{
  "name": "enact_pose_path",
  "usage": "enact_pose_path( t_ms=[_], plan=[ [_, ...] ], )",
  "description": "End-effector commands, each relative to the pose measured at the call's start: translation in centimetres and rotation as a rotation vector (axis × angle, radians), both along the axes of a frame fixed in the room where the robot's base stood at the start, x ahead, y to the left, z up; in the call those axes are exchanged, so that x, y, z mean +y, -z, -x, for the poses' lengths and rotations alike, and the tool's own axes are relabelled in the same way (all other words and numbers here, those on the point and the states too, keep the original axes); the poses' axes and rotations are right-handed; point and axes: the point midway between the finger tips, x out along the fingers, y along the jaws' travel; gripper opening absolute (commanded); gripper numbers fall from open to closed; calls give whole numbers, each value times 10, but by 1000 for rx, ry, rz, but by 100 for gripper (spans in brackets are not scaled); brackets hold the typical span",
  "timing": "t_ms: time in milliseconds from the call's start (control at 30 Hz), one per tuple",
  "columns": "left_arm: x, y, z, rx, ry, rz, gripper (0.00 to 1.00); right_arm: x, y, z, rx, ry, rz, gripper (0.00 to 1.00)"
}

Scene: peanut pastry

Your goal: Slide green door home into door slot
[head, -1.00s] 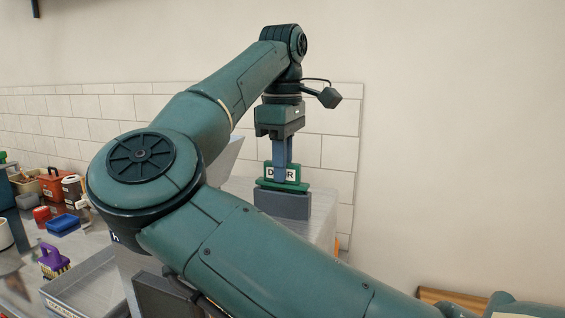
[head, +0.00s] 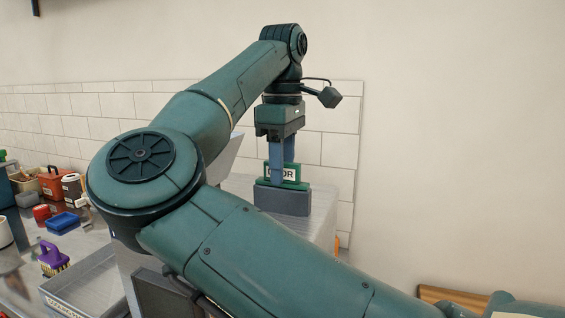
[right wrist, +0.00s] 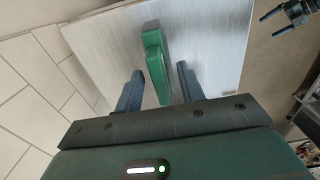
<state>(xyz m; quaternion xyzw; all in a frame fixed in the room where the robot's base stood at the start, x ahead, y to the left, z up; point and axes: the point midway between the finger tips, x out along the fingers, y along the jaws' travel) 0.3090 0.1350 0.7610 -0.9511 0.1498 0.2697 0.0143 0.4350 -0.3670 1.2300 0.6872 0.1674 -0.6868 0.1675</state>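The green door (head: 298,173) stands upright with a white label, its lower edge at the grey slot block (head: 282,201) on a light box top. How deep it sits in the slot is hidden. My right gripper (head: 282,178) points down over it. In the right wrist view its two blue-grey fingers (right wrist: 159,96) stand apart, with the green door (right wrist: 156,65) between them and a gap on each side. My left gripper is not in the head view. A small dark pronged part at the top right of the right wrist view may be it.
A tiled wall (head: 335,140) rises close behind the box. To the left, a dark counter holds a blue tray (head: 62,223), a purple-handled item (head: 52,257), a red-orange box (head: 52,183) and a grey tray (head: 85,290). My right arm crosses the head view.

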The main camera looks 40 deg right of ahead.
Motion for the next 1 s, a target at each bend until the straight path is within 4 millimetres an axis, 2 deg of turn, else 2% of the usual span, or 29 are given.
enact_pose_path(
  t_ms=[67, 100, 400, 600, 767, 1000],
  plan=[
    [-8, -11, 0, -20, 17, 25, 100, 0, 3, 0, 0, 0, 0, 39],
    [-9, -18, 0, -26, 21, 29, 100, 0, -7, 0, -4, -2, 0, 39],
    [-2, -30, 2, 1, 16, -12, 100, 0, -88, 0, -5, -3, -1, 39],
    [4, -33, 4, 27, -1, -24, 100, 0, -122, 0, -3, -2, 0, 39],
    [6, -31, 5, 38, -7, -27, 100, 0, -132, 0, -1, -1, 0, 39],
    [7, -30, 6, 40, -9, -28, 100, 0, -133, 0, 0, 0, 0, 39]
  ],
)
